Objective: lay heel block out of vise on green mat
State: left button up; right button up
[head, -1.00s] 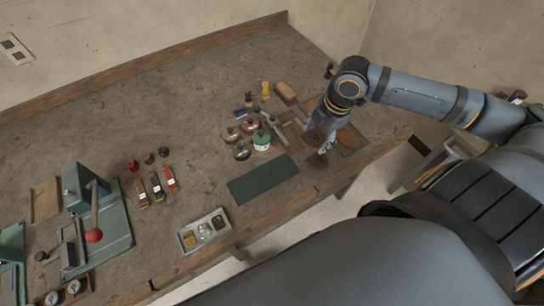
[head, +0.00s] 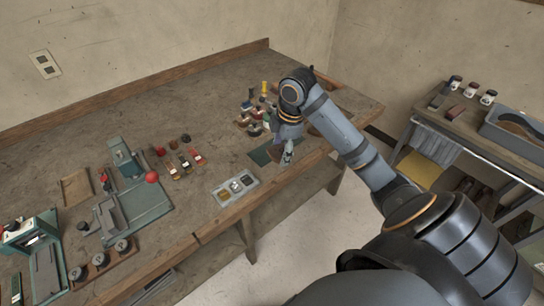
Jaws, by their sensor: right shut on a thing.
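The dark green mat (head: 259,157) lies near the bench's front edge, its right part hidden behind my right gripper. My right gripper (head: 287,161) points down at the right end of the mat. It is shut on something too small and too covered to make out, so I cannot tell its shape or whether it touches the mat. I cannot pick out the heel block for certain. A teal bench device with a red-knobbed lever (head: 152,177) stands at the left; I cannot tell whether it is the vise. My left gripper is not in view.
A metal tray (head: 219,200) with small round items lies left of the mat. Several small tools (head: 183,160) lie behind it, and bottles and tins (head: 256,112) stand behind the mat. A side table (head: 463,128) with jars and a grey bin stands at the right. The back-left benchtop is clear.

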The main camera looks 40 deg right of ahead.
jog(key=w, duration=0.1)
jog(key=w+f, duration=0.1)
jog(key=w+d, duration=0.1)
jog(key=shift+w+f, duration=0.1)
jog(key=shift+f, duration=0.2)
jog(key=w+f+p, duration=0.1)
jog(key=w+f, duration=0.2)
jog(key=w, duration=0.4)
send_over(263, 154)
jog(key=s, duration=0.1)
notch_tip(263, 154, down, 5)
jog(key=shift+s+r+p, duration=0.1)
jog(key=shift+r+p, duration=0.1)
jog(key=shift+p, duration=0.15)
jog(key=shift+d+f, duration=0.1)
jog(key=shift+f, duration=0.1)
jog(key=shift+w+f, duration=0.25)
jog(key=shift+w, duration=0.1)
notch_tip(263, 154, down, 2)
jog(key=shift+s+f+p, duration=0.1)
jog(key=shift+f+p, duration=0.15)
jog(key=shift+p, duration=0.35)
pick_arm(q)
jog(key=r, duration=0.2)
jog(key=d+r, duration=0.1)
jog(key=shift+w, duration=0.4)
pick_arm(e)
jog(key=shift+f, duration=0.25)
